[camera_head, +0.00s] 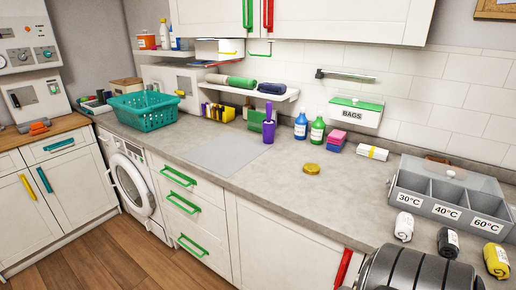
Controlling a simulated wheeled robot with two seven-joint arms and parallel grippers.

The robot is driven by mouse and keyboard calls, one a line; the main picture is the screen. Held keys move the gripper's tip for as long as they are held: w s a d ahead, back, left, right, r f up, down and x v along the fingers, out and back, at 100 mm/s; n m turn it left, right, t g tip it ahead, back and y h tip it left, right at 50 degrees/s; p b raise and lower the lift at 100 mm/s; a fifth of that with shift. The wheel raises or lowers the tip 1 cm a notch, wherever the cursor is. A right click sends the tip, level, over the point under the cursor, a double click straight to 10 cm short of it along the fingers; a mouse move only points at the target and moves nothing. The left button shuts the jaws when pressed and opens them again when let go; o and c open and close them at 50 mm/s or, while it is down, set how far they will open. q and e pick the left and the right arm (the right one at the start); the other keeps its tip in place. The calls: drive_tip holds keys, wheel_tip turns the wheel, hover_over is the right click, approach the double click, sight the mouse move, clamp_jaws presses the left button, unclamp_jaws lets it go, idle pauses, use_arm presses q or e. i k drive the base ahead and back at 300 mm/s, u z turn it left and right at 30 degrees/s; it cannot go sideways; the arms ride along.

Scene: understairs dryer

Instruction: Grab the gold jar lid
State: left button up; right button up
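The gold jar lid (312,169) is a small round gold disc. It lies flat by itself on the grey worktop (290,200), right of the middle of the head view. Nothing touches or covers it. Neither of my grippers can be made out in the head view.
Behind the lid stand a blue bottle (301,125), a green bottle (317,131) and pink sponges (336,138). A white roll (372,152) lies to its right. A grey sorting box (447,183) and rolled cloths (404,227) are further right. The worktop around the lid is clear.

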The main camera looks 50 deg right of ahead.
sight(309, 169)
drive_tip(key=i, duration=2.15)
drive_tip(key=z, duration=3.05)
